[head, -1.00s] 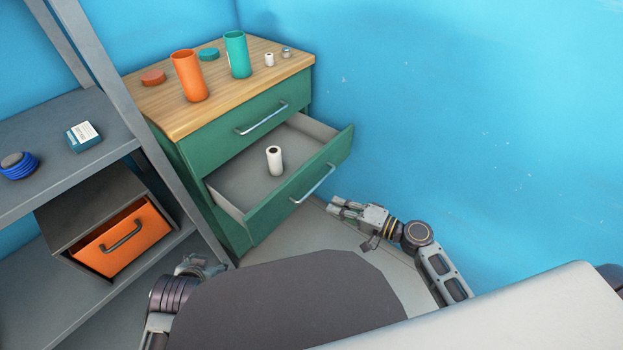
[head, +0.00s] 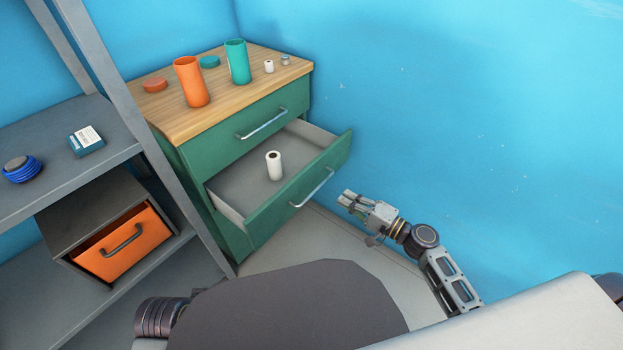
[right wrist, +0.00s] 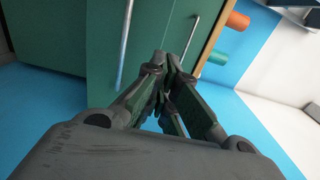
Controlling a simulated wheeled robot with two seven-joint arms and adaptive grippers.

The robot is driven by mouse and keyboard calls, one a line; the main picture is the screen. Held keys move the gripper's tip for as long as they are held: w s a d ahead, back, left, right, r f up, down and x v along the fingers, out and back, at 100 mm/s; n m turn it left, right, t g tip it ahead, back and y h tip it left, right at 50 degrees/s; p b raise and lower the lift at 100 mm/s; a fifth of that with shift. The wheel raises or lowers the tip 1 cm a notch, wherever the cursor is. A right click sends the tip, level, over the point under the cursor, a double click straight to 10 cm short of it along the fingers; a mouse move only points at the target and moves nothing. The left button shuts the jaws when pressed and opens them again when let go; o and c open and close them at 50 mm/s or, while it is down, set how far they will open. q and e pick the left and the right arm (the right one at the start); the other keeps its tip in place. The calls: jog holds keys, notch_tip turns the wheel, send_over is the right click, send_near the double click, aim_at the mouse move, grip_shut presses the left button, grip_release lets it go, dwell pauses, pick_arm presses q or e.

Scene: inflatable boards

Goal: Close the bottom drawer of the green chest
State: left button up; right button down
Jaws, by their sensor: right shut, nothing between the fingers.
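The green chest (head: 190,165) stands in the corner with a wooden top. Its bottom drawer (head: 290,207) is pulled well out, with a white cylinder (head: 274,166) standing inside. The drawer's bar handle (head: 313,187) is on its green front; in the right wrist view the handle (right wrist: 124,45) runs up the left side of the fingers. My right gripper (head: 347,199) is shut and empty, in front of the drawer near its right end, apparently apart from it. Its fingertips also show in the right wrist view (right wrist: 166,62). Only a ribbed part of my left arm shows; its gripper is hidden.
The top drawer (head: 250,125) is shut. An orange cylinder (head: 191,82), a teal cylinder (head: 237,62) and small items stand on the chest. A grey shelf (head: 60,185) with an orange-fronted drawer box (head: 125,245) is at left. The blue wall (head: 470,120) is close on the right.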

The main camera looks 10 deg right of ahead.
send_near(304, 174)
pick_arm(q)
jog(key=shift+w+d+f, duration=0.1)
jog(key=shift+d+f, duration=0.1)
jog(key=shift+f, duration=0.5)
pick_arm(e)
jog(key=shift+f+x, duration=0.2)
jog(key=shift+x, duration=3.35)
pick_arm(q)
jog(key=shift+b, duration=0.3)
pick_arm(e)
jog(key=shift+w, duration=0.15)
jog(key=shift+x, duration=0.8)
pick_arm(q)
notch_tip(304, 174, down, 9)
jog(key=w+d+t+h+b, duration=0.1)
jog(key=d+b, duration=0.1)
jog(key=b, duration=0.2)
jog(key=shift+d+t+h, duration=0.25)
jog(key=shift+t+h, duration=0.05)
jog(key=shift+t, duration=0.1)
pick_arm(e)
jog(key=x, duration=1.5)
jog(key=shift+a, duration=0.2)
pick_arm(q)
jog(key=shift+d, duration=0.1)
pick_arm(e)
jog(key=shift+d, duration=0.1)
